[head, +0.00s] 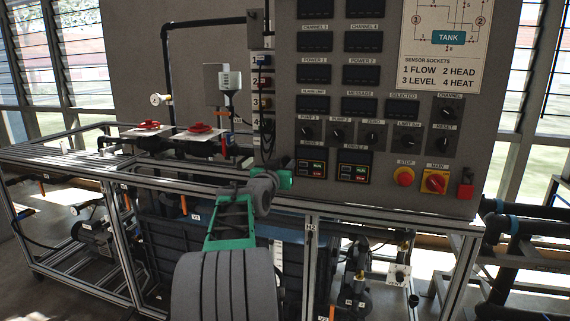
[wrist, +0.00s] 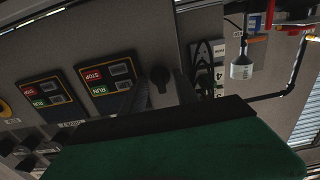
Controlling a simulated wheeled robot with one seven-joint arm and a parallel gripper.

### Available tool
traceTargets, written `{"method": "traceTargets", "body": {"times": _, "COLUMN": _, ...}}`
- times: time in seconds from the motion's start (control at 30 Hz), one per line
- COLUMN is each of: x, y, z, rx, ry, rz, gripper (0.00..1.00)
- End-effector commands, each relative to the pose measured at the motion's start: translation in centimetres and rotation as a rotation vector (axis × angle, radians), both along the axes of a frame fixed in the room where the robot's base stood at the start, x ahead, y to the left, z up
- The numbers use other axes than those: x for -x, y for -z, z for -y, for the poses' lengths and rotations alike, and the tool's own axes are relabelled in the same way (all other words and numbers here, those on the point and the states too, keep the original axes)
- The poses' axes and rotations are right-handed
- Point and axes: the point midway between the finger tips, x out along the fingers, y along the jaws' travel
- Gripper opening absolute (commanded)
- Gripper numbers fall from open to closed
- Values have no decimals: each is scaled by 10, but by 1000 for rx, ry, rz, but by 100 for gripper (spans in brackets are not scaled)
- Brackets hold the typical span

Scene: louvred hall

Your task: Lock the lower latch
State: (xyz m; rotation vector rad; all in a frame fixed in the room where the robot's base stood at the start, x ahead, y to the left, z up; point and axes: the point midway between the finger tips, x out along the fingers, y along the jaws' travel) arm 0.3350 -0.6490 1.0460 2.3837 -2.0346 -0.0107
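A small black turn latch (wrist: 161,76) shows in the wrist view on the grey panel face, close to the panel's edge; I take it to be the lower latch. My gripper (wrist: 162,92) has its two grey fingers apart, one on each side of the latch in the picture. I cannot tell whether either finger touches it. The green and black hand body fills the bottom of the wrist view. In the head view my gripper (head: 284,179) is at the lower left of the control panel (head: 430,207), and the arm and hand hide the latch there.
Two STOP/RUN drive boxes (head: 312,164) sit right of my gripper. A red-yellow main switch (head: 435,182) and a stop button (head: 403,176) are farther right. Red valve handles (head: 199,128) lie left.

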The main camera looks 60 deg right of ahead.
Motion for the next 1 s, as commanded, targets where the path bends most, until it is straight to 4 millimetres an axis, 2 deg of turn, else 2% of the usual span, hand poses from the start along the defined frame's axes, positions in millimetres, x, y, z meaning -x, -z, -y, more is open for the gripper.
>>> {"method": "traceTargets", "body": {"times": 0.17, "x": 0, "y": 3, "z": -8, "rx": 1, "ry": -2, "rz": 0, "gripper": 36}}
{"method": "traceTargets", "body": {"times": 0.6, "x": 10, "y": 3, "z": -66, "rx": 3, "ry": -2, "rz": 1, "gripper": 36}}
{"method": "traceTargets", "body": {"times": 1.0, "x": 12, "y": -1, "z": -75, "rx": 1, "ry": -1, "rz": 0, "gripper": 36}}
